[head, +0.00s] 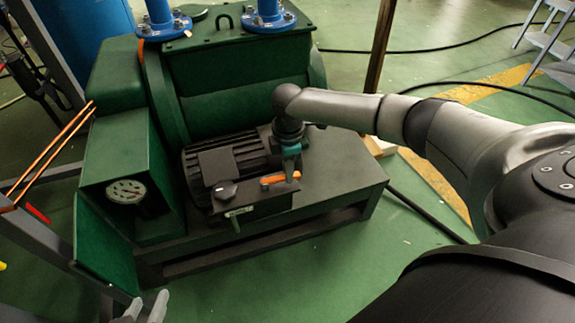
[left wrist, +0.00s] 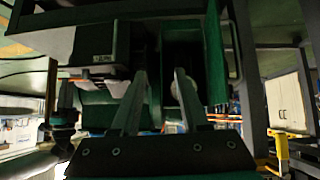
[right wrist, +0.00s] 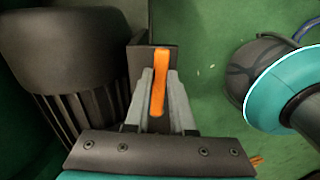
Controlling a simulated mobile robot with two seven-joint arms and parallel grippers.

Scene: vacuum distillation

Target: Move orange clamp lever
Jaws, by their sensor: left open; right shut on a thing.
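The orange clamp lever (head: 272,179) sits on the dark box at the front of the motor on the green machine. In the right wrist view the lever (right wrist: 160,72) is a flat orange bar between the fingers of my right gripper (right wrist: 161,95), which is shut on it. In the head view my right gripper (head: 291,168) reaches down onto the lever from above and partly covers its right end. My left gripper (head: 146,306) is open and empty at the bottom left edge, well away from the lever. Its spread fingers also show in the left wrist view (left wrist: 160,88).
The ribbed dark motor (head: 222,163) lies beside the lever on the machine's green base. A round gauge (head: 126,191) is on the machine's left side. Blue pipes (head: 267,12) rise at the back. A metal frame (head: 40,240) stands at the left. Green floor is clear at the front.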

